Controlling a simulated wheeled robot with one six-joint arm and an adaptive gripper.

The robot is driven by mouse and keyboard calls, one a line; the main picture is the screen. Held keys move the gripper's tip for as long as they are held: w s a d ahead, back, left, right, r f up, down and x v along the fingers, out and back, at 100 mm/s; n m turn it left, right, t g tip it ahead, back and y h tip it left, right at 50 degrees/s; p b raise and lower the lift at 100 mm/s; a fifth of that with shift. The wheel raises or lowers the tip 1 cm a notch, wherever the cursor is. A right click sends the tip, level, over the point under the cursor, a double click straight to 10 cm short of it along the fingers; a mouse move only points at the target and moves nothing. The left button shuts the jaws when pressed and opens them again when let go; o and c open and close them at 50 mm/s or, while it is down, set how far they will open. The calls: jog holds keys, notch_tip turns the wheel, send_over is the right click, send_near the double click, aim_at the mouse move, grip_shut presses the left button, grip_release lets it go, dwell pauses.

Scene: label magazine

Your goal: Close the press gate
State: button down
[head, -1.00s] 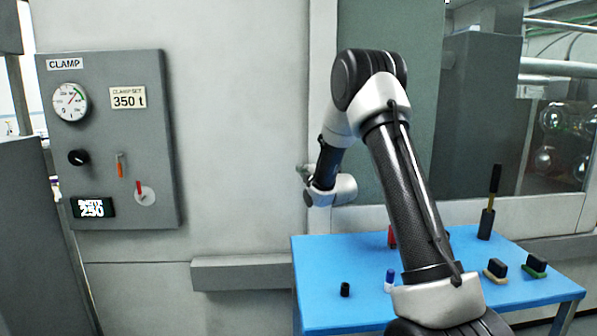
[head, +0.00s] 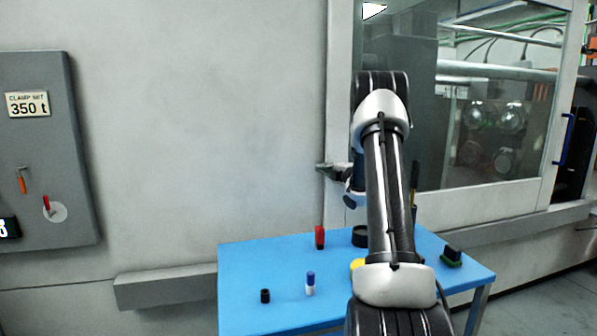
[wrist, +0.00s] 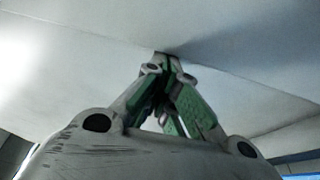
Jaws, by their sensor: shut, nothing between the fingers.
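The press gate (head: 530,195) is a pale framed sliding panel with a large window, in the right half of the head view. A blue handle (head: 565,140) is on its right side. Right of it a dark opening (head: 578,150) shows machine parts. My gripper (head: 322,168) is at the gate's left edge, pointing left, with its fingers together and empty. In the wrist view the closed fingertips (wrist: 163,58) are close to a pale surface by a seam; I cannot tell whether they touch. My arm hides part of the gate.
A blue table (head: 250,265) stands before the gate, below my arm. It holds a red item (head: 320,237), a blue-and-white bottle (head: 310,284), a small black cylinder (head: 265,296) and a brush (head: 451,256). A grey clamp panel (head: 60,150) is on the left wall.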

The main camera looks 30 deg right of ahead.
jog(key=s+d, duration=0.4)
jog(key=d, duration=1)
jog(key=shift+d, duration=0.35)
jog(key=shift+a, duration=0.1)
